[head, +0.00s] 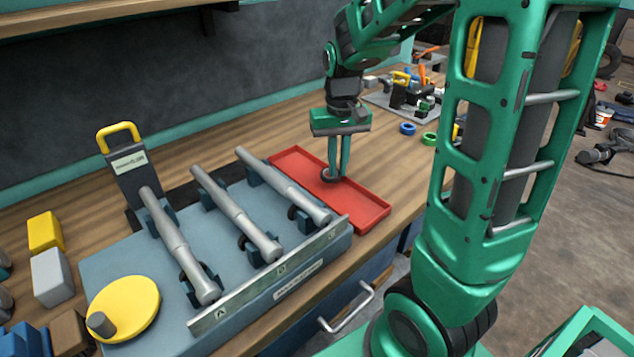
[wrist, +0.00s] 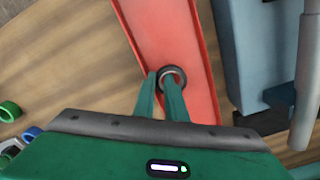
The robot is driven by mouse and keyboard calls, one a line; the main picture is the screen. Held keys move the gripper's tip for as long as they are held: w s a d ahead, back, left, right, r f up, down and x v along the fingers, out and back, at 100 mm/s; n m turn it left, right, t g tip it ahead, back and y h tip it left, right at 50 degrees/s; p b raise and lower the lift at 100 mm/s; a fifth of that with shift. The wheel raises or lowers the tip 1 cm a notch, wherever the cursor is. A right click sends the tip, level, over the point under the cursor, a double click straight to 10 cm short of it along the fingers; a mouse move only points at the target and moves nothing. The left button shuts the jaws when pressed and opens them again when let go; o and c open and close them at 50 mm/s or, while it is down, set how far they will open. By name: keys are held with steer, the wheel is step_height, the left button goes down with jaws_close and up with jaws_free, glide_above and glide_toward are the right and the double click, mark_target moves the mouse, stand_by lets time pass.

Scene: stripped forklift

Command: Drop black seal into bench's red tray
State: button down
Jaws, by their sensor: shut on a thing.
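The red tray (head: 362,208) lies on the wooden bench, right of the blue-grey fixture. My gripper (head: 333,177) points down over the tray with its fingers nearly together. It is shut on the black seal (head: 328,174), a small dark ring at the fingertips. In the wrist view the seal (wrist: 174,72) shows as a ring over the tray floor, inside the outline of the red tray (wrist: 160,25). I cannot tell whether the seal touches the tray floor.
The fixture (head: 130,262) with several grey rods stands left of the tray. A blue ring (head: 407,128) and a green ring (head: 430,139) lie on the bench to the right. A board with small parts (head: 400,105) stands behind them. A yellow disc (head: 130,305) is at the front left.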

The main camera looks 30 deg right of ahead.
steer(key=shift+f, duration=0.1)
steer(key=c, duration=1.7)
jaws_free()
step_height(320, 180, up, 11)
steer(key=shift+f, duration=0.1)
steer(key=s+f+m, duration=0.1)
steer(key=s+f, duration=0.1)
steer(key=s, duration=0.5)
steer(key=s+d+f, duration=0.1)
steer(key=s+f, duration=0.2)
steer(key=s, duration=0.5)
steer(key=s+d+f+m, duration=0.1)
steer(key=s+f, duration=0.1)
steer(key=s, duration=0.5)
steer(key=shift+s+d+f+m, duration=0.2)
steer(key=shift+s+f+m, duration=0.05)
steer(key=shift+f+m, duration=0.1)
